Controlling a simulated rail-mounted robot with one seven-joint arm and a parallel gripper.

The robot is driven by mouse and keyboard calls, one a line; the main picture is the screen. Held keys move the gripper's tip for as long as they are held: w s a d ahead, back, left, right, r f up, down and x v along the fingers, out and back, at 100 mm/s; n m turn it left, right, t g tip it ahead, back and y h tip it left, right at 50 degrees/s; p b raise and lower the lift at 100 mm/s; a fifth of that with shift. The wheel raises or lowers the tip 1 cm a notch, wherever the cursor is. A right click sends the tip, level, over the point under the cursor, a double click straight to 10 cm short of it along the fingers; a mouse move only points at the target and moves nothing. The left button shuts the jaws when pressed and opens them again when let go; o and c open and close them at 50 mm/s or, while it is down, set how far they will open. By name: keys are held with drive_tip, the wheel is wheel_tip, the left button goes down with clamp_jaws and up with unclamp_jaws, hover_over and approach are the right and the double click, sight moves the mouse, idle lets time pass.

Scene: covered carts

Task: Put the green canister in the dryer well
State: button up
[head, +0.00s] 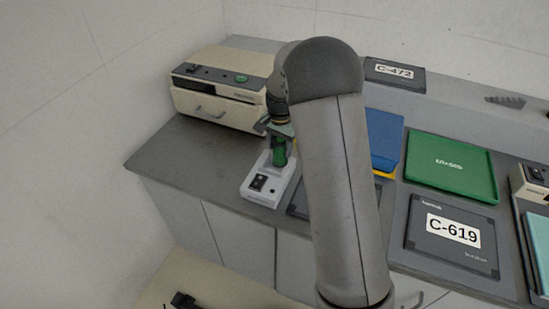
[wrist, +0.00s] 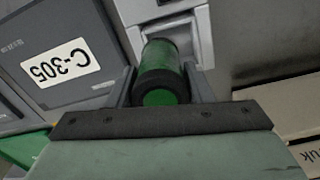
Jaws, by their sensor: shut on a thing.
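The green canister (head: 279,154) is held upright, or nearly so, in my gripper (head: 279,140), over a small white device (head: 259,195) with a black switch on its front. The wrist view shows the green canister (wrist: 163,70) with a dark band, between the two fingers of my gripper (wrist: 166,88). Its far end is at a recess in the white device (wrist: 204,40). The dryer well is mostly hidden by the canister, and I cannot tell whether the canister's end is inside it or just above.
A beige box (head: 215,92) with a handle stands behind the device. A dark cover marked C-305 (wrist: 62,60) lies beside it. Further right are a blue panel (head: 384,140), a green tray (head: 450,168) and a cover marked C-619 (head: 452,250). The counter's left end (head: 165,155) is bare.

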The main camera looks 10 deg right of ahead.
sight(274, 155)
drive_tip(key=shift+w+a+f, duration=0.25)
drive_tip(key=shift+w+f, duration=0.05)
drive_tip(key=shift+f, duration=0.2)
drive_tip(key=shift+w+a+f, duration=0.2)
drive_tip(key=shift+w+f, duration=0.1)
drive_tip(key=shift+f, duration=0.15)
drive_tip(key=shift+w+a+f+b, duration=0.15)
drive_tip(key=shift+f+b, duration=0.45)
drive_tip(key=shift+f, duration=0.3)
drive_tip(key=shift+w+f+b, duration=0.1)
drive_tip(key=shift+f+b, duration=0.45)
drive_tip(key=shift+f, duration=0.35)
drive_tip(key=shift+f, duration=0.2)
drive_tip(key=o, duration=1.1)
drive_tip(key=shift+c, duration=0.2)
drive_tip(key=shift+r, duration=0.15)
